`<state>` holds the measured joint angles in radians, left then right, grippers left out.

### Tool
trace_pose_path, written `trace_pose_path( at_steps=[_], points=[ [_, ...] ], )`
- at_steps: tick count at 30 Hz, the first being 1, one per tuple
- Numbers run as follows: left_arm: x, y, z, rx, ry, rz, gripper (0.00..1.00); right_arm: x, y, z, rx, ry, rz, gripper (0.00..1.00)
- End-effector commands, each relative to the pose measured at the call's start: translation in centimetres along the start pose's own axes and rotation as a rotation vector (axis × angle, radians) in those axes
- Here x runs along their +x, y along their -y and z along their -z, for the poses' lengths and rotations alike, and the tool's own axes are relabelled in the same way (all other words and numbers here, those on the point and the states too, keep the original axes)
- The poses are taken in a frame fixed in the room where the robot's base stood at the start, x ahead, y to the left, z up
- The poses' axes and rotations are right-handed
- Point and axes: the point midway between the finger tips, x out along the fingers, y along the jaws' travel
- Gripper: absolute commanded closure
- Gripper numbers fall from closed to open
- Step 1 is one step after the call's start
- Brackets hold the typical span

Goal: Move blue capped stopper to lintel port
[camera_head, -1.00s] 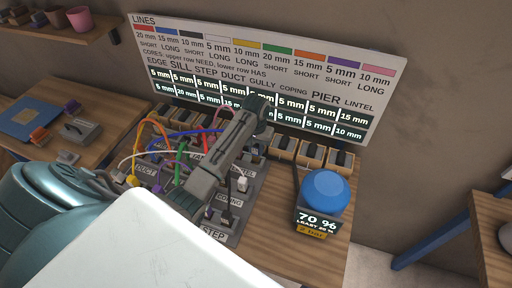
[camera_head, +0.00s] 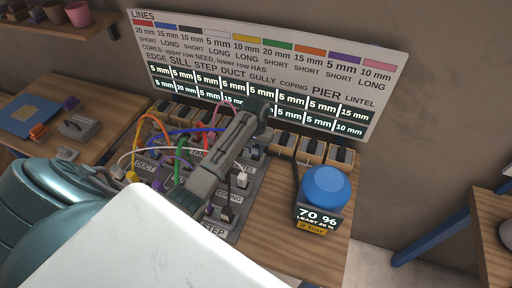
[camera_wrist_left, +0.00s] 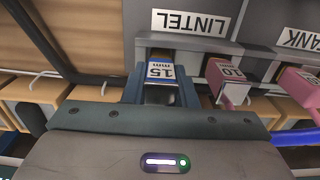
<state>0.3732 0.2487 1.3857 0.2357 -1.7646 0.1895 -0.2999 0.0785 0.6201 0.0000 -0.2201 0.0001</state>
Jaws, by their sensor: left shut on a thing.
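The stopper (camera_wrist_left: 161,72), with blue edges and a white "15 mm" label, sits between the fingers of my left gripper (camera_wrist_left: 161,88) in the left wrist view. The gripper is shut on it. The LINTEL block (camera_wrist_left: 220,45) with its white label is right beside the stopper's far end. I cannot tell whether the stopper is in the port or just in front of it. In the head view my left arm reaches over the port panel (camera_head: 245,205), and its grey wrist hides the fingertips and the stopper. My right gripper is not in view.
A pink "10 mm" stopper (camera_wrist_left: 232,85) is close beside my gripper, at the neighbouring port. Coloured hoses (camera_head: 160,130) loop over the panel's left side. A row of wooden holders (camera_head: 312,152) stands behind. A blue dome (camera_head: 325,188) with a "70 %" display stands at right.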

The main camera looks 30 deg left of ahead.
Motion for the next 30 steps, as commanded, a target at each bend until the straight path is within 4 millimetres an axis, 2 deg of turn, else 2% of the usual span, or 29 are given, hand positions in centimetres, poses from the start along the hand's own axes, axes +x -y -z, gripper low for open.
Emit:
trace_pose_path(
  at_steps=[14,15,18,26,30],
  points=[
    [1.2,0.0,0.0,0.000,0.000,0.000,0.98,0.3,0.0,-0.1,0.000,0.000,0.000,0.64],
    [1.1,0.0,0.0,0.000,-0.001,0.000,0.67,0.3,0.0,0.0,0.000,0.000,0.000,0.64],
    [1.1,0.0,0.0,0.000,-0.001,0.000,0.49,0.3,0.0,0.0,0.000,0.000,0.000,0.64],
    [1.1,0.0,0.0,0.000,-0.001,0.000,0.49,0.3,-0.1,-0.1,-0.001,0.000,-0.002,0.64],
    [0.3,0.0,0.1,0.000,-0.003,0.000,0.49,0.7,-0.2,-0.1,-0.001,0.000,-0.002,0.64]
  ],
)
